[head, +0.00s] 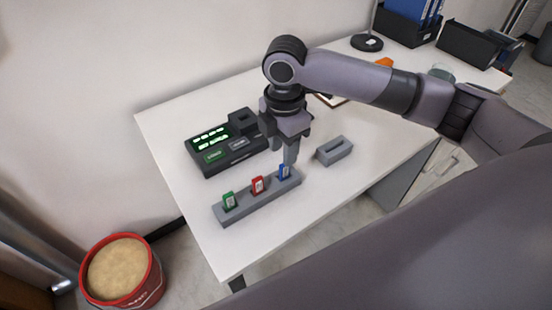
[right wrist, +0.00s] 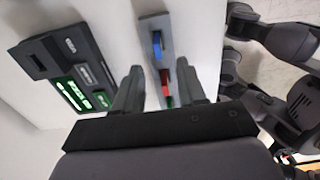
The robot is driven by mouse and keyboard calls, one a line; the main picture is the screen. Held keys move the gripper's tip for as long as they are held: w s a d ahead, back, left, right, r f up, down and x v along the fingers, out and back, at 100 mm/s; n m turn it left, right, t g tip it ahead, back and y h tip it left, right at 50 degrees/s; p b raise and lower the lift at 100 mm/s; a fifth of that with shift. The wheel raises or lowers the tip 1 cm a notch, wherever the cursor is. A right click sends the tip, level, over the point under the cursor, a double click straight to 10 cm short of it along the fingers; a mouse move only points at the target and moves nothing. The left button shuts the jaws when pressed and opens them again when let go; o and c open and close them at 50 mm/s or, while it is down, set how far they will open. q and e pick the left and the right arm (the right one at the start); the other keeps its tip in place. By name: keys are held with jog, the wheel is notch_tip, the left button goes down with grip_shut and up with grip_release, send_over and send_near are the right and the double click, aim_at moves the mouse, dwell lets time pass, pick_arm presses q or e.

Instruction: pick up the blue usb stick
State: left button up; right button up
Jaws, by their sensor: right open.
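The blue usb stick (head: 284,172) stands upright in the right end of a grey holder (head: 244,206) on the white table. A red stick (head: 258,185) stands in the middle and a green stick (head: 229,201) at the left end. My right gripper (head: 289,160) is open and points down, just above and behind the blue stick. In the right wrist view, the blue stick (right wrist: 157,45) shows beyond the two open fingers (right wrist: 160,85), roughly in line with the gap between them. Nothing is between the fingers.
A dark device (head: 231,154) with a green lit display stands behind the holder. A small grey slotted block (head: 334,152) sits to the right. The table's front left is clear.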

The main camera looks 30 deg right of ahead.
aim_at(284, 173)
jog(key=f, duration=0.7)
jog(key=shift+w+d, duration=0.1)
jog(key=shift+d, duration=0.25)
jog(key=shift+r, duration=0.1)
grip_shut()
